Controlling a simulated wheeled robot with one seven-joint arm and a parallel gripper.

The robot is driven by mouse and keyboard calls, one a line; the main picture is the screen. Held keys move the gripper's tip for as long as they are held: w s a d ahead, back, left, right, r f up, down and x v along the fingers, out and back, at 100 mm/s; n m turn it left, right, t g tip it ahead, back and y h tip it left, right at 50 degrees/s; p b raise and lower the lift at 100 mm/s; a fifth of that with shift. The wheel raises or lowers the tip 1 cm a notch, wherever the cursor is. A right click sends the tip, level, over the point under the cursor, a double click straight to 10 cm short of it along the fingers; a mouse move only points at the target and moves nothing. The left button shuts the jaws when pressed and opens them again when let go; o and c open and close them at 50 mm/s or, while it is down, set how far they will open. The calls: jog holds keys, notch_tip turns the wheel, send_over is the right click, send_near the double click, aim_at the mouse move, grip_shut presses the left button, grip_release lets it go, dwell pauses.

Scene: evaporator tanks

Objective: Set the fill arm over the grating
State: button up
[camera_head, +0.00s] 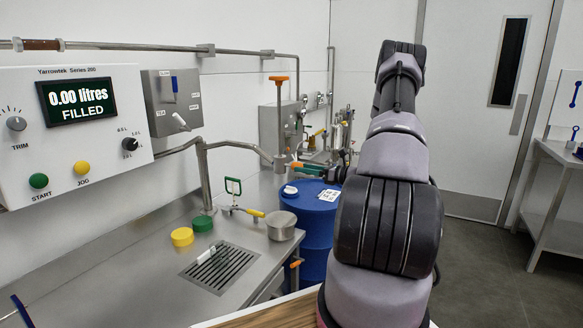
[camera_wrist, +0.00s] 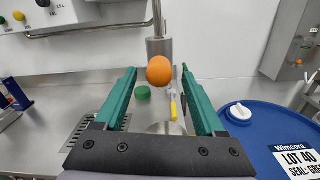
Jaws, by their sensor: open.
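The fill arm (camera_head: 240,148) is a grey pipe that reaches right from a post on the bench. Its vertical nozzle (camera_wrist: 160,48) carries an orange ball knob (camera_wrist: 159,71). The nozzle (camera_head: 280,163) hangs near the blue drum, well right of and behind the grating (camera_head: 221,267). The slotted grating is set in the bench top and also shows in the wrist view (camera_wrist: 84,133), partly hidden by my gripper. My gripper (camera_wrist: 158,69) is open. Its green fingers stand either side of the knob, with gaps visible. In the head view the fingers (camera_head: 308,168) point left toward the nozzle.
A blue drum (camera_head: 314,222) stands right of the bench. A steel pot (camera_head: 281,228), a yellow lid (camera_head: 182,237) and a green lid (camera_head: 202,223) sit near the grating. The control box (camera_head: 85,130) overhangs the left.

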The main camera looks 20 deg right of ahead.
jog(key=x, duration=0.6)
grip_shut()
dwell(1.3)
